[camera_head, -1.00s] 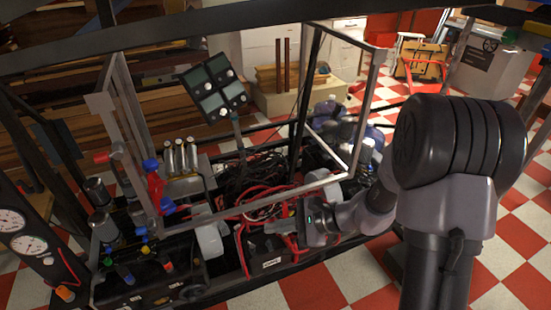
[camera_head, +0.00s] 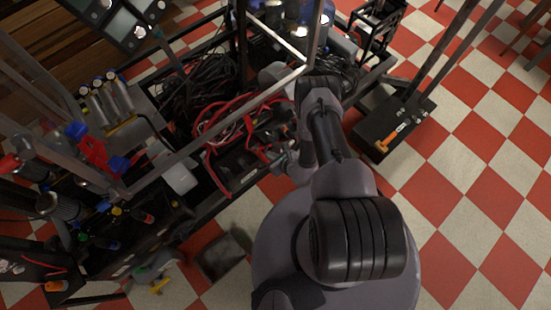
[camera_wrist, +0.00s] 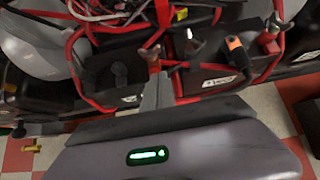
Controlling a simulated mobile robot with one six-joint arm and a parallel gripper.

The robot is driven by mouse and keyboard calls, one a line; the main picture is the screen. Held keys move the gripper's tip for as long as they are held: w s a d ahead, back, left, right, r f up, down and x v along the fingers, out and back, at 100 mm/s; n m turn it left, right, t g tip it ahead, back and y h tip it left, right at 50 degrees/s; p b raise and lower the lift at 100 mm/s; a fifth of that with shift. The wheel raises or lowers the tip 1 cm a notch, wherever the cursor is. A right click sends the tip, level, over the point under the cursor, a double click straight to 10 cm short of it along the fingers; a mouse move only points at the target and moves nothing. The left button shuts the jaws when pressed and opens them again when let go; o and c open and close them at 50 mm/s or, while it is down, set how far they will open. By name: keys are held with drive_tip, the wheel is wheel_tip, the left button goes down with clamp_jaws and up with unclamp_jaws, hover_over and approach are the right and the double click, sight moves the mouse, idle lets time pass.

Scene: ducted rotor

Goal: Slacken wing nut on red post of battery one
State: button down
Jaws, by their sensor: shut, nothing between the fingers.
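Black batteries with white labels sit in a row in the wrist view; one battery (camera_wrist: 206,80) is just beyond my gripper. The labels are too small to read, so I cannot tell which is battery one. A reddish wing nut on a post (camera_wrist: 151,55) stands just past my fingertips, slightly left; whether they touch is unclear. Another red post fitting (camera_wrist: 268,41) stands at the right. My gripper (camera_wrist: 158,80) is shut and empty, pointing at the batteries. In the head view my arm mostly hides the gripper beside the battery bay (camera_head: 237,165).
Red cables (camera_wrist: 78,62) loop around the batteries and posts. An orange-tipped connector (camera_wrist: 236,45) lies right of my fingers. The metal frame bar (camera_head: 215,140) crosses above the bay. A black box (camera_head: 395,125) and open checkered floor lie to the right.

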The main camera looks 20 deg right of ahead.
sight(255, 147)
drive_tip(key=w, duration=0.1)
drive_tip(key=w+a+b, duration=0.1)
drive_tip(key=w+f, duration=0.1)
drive_tip(key=w, duration=0.1)
drive_tip(key=shift+a+f, duration=0.1)
drive_tip(key=shift+a, duration=0.1)
drive_tip(key=shift+w+a, duration=0.15)
drive_tip(key=shift+w, duration=0.35)
